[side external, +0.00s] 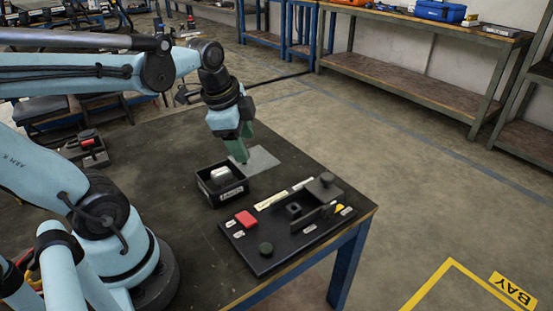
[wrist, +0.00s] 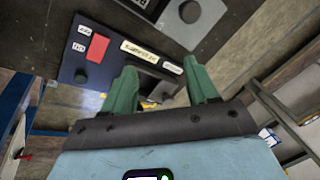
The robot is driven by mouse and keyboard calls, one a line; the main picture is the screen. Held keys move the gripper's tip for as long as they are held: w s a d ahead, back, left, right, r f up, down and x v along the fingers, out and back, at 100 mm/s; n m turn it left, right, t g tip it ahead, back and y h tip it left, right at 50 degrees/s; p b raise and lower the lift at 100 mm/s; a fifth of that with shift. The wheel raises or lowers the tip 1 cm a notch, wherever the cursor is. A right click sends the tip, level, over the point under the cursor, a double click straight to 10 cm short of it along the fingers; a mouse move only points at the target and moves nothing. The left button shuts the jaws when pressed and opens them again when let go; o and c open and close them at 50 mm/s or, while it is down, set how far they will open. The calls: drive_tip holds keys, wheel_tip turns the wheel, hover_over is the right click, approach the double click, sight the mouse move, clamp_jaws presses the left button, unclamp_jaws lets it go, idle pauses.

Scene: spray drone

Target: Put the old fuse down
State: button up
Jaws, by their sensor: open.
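My gripper (side external: 240,157) has green fingers and points down over a grey plate (side external: 262,160) on the table, just behind the black bin. In the wrist view its fingers (wrist: 159,66) stand apart with nothing visible between them. A pale, rounded block (side external: 220,173) lies in the open black bin (side external: 225,193), which has a label on its front. It may be the old fuse, but I cannot tell. My gripper is apart from the bin, to its upper right in the side view.
A dark board (side external: 262,243) in front of the bin carries a red block (side external: 246,219), a dark green knob (side external: 266,248), a black socket (side external: 293,210) and labels. The table's right edge is close to the board. Bare table lies left of the bin.

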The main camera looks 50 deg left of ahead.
drive_tip(key=d+n+t, duration=0.3)
drive_tip(key=d+n, duration=0.4)
drive_tip(key=n, duration=0.1)
drive_tip(key=shift+w+f+n+h, duration=0.3)
drive_tip(key=shift+w+f+h, duration=0.1)
drive_tip(key=shift+w, duration=0.05)
drive_tip(key=shift+a, duration=0.1)
